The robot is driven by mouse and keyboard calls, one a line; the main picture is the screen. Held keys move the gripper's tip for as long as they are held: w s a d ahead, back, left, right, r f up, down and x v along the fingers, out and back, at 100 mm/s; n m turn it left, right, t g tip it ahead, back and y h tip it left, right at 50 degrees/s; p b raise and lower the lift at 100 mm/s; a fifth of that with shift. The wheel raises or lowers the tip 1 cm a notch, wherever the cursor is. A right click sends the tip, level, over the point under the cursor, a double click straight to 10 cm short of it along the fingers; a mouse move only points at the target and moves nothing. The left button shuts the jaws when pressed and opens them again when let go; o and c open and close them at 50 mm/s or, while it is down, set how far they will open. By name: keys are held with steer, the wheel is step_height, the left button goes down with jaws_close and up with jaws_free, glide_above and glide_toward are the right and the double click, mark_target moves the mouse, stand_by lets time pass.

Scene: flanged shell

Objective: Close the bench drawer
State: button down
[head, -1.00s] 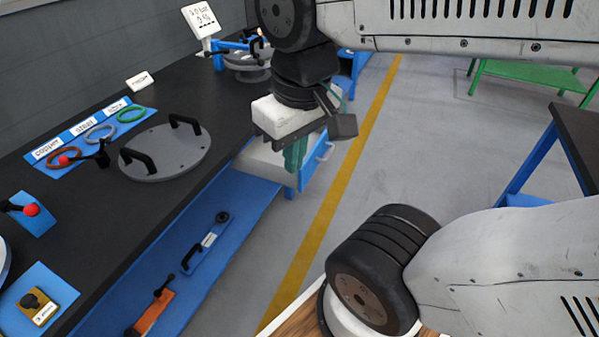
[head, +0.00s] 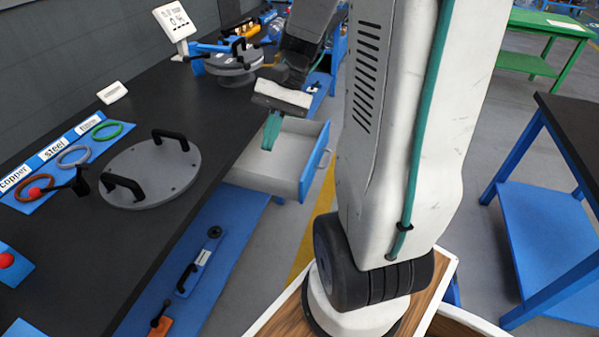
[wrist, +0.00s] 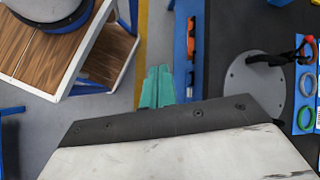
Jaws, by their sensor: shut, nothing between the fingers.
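The bench drawer (head: 300,178) stands pulled out from the side of the black-topped bench (head: 212,118). It has a blue front with a handle (head: 325,158) and pale grey inner walls, and its visible interior looks empty. My gripper (head: 270,132) is shut and empty, its teal fingers pointing down over the drawer's inner end, near the bench edge. I cannot tell whether the fingertips touch the drawer. In the wrist view my shut teal fingers (wrist: 157,86) show at the centre, and the drawer cannot be made out there.
On the bench lie a grey round lid (head: 150,175) with black handles, and copper, steel and green rings on a blue strip (head: 55,158). A second table (head: 570,130) stands right. Floor beyond the drawer is clear.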

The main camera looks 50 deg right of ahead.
mark_target(309, 181)
steer(key=s+d+f+m+t+y, duration=0.1)
steer(key=d+f+m+t+y, duration=0.4)
steer(key=d+f+m+t, duration=0.85)
steer(key=s+d+f+m+t+h, duration=0.2)
steer(key=s+d+f+m+h, duration=0.25)
steer(key=f, duration=0.45)
steer(key=s+d+f+m+t+h, duration=0.1)
steer(key=s+d+f+m+t, duration=0.3)
steer(key=d+f, duration=0.5)
steer(key=shift+g, duration=0.75)
steer(key=x, duration=0.8)
steer(key=a+x, duration=0.1)
steer(key=x, duration=0.4)
steer(key=shift+s+f, duration=0.25)
steer(key=shift+f, duration=0.1)
steer(key=shift+w, duration=0.15)
